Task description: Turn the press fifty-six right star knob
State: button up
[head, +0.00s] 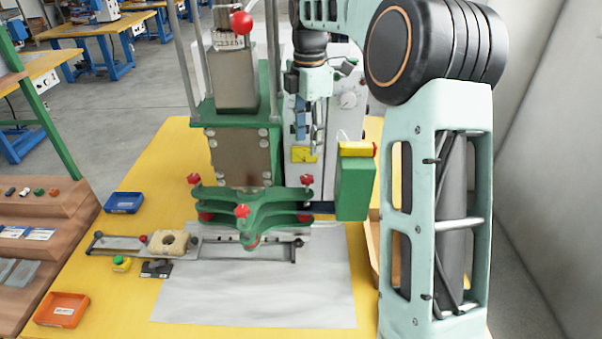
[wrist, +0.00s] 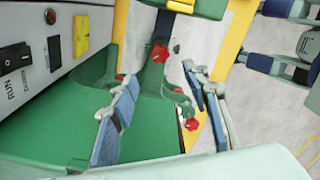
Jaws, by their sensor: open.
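The green press (head: 250,185) stands on the yellow table, with red star knobs on its lower arms. The right star knob (head: 307,180) is at the right end, below my gripper. My gripper (head: 311,140) points down in front of the grey control box, above that knob and apart from it. In the wrist view my gripper (wrist: 160,76) is open and empty. A red star knob (wrist: 159,54) shows just beyond the gap between the fingertips, and another red knob (wrist: 192,124) shows lower right. I cannot tell which is the right star knob there.
The grey control box (head: 345,105) stands behind my gripper. A green box with a yellow top (head: 355,185) hangs close on the right. A ball-topped red lever (head: 241,22) rises above the press.

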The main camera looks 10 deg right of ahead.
aim_at(307, 178)
notch_tip(307, 178, down, 11)
jog(key=shift+r+p, duration=0.1)
jog(key=shift+p, duration=0.2)
jog(key=c, duration=1.1)
jog(key=shift+m, duration=0.4)
jog(key=m, duration=0.3)
jog(key=shift+m, duration=1.9)
